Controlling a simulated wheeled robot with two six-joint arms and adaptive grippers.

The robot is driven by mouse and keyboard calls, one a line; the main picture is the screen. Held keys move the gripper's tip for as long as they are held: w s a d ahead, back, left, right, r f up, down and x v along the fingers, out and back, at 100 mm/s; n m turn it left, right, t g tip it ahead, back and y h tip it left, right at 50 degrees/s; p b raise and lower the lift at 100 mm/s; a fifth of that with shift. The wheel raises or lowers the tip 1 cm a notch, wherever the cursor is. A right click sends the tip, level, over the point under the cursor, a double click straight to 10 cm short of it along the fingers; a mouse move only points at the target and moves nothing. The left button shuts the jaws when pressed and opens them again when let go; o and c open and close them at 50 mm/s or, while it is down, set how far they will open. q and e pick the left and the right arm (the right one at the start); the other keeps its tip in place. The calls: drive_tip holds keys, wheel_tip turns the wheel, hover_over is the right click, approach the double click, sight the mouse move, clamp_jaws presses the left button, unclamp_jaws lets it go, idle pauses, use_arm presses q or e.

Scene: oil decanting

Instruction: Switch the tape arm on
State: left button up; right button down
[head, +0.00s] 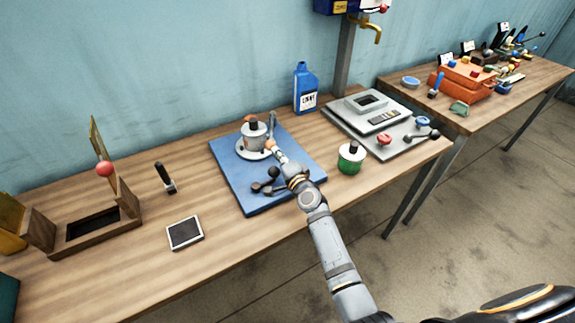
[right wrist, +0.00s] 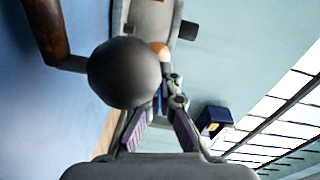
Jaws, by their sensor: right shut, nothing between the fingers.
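My right gripper (head: 274,151) reaches over the blue mat (head: 232,178), its shut, empty fingertips close to a grey pot with a dark knob (head: 254,134) on a white plate. In the right wrist view a dark ball (right wrist: 125,73) on a brown arm hangs right in front of the fingers and hides part of them. Dark balls (head: 273,172) also show beside the gripper in the head view. I cannot tell which part is the tape arm. My left gripper is not in view.
A blue bottle (head: 305,90) stands behind the mat. A green-banded pot (head: 351,158) stands to its right, near a grey board (head: 410,145) with a scale. A wooden box (head: 60,246) with a red ball (head: 104,169) and a small framed pad (head: 185,233) are left.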

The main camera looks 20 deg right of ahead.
drive_tip(key=v, duration=1)
drive_tip(key=shift+s+d, duration=0.35)
drive_tip(key=shift+f, duration=0.1)
